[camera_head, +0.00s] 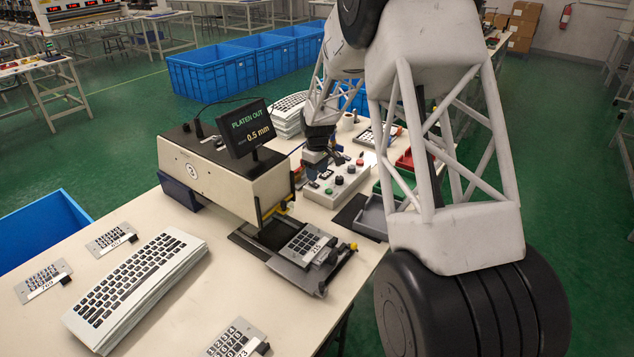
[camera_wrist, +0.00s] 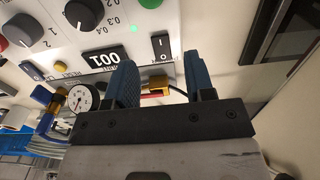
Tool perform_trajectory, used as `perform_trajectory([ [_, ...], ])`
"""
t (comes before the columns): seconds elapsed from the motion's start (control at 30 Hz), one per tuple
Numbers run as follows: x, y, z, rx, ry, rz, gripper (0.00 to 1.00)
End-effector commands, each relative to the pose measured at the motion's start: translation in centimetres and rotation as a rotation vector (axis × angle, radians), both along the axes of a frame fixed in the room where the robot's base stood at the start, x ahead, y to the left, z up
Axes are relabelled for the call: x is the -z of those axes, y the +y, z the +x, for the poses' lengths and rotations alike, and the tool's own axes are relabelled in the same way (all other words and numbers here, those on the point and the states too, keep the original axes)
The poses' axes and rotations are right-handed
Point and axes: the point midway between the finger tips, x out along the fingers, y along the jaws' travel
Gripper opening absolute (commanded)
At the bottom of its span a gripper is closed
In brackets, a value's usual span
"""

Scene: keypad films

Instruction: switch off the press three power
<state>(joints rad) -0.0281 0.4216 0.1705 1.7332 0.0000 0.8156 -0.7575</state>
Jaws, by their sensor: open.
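The press (camera_head: 225,180) stands on the table in the head view, with a round badge on its side and a screen (camera_head: 250,128) reading "PLATEN OUT 0.5 mm". Its white control box (camera_head: 338,188) with knobs and buttons is to the right. In the wrist view a black rocker switch (camera_wrist: 160,46) marked I and O sits on the panel, beside a black plate with white digits (camera_wrist: 104,59). Which side is pressed in I cannot tell. My gripper (camera_wrist: 160,68) is open and empty, its blue fingers either side of the switch in the picture; in the head view it is over the control box (camera_head: 317,163).
A green light (camera_wrist: 134,28) is lit near the switch. Dark knobs (camera_wrist: 82,14), a yellow button (camera_wrist: 60,66) and a pressure gauge (camera_wrist: 81,98) are close by. A keypad (camera_head: 304,243) lies on the press's tray; a stack of keyboard films (camera_head: 135,285) lies left.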

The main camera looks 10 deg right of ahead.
Motion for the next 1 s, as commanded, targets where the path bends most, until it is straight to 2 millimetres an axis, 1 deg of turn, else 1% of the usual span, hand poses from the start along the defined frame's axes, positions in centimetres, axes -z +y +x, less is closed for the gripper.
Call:
perform_trajectory([
  [0.1,1.6,0.0,-0.1,0.0,0.003,0.0,0.49],
  [0.3,3.5,0.0,-0.1,0.0,0.001,0.0,0.49],
  [0.5,4.4,0.0,0.0,0.0,0.001,0.0,0.49],
  [0.77,4.4,0.0,0.0,0.0,0.0,0.0,0.49],
  [0.87,4.4,0.0,0.0,0.0,0.0,0.0,0.35],
  [1.0,4.4,0.0,0.0,0.0,0.0,0.0,0.14],
])
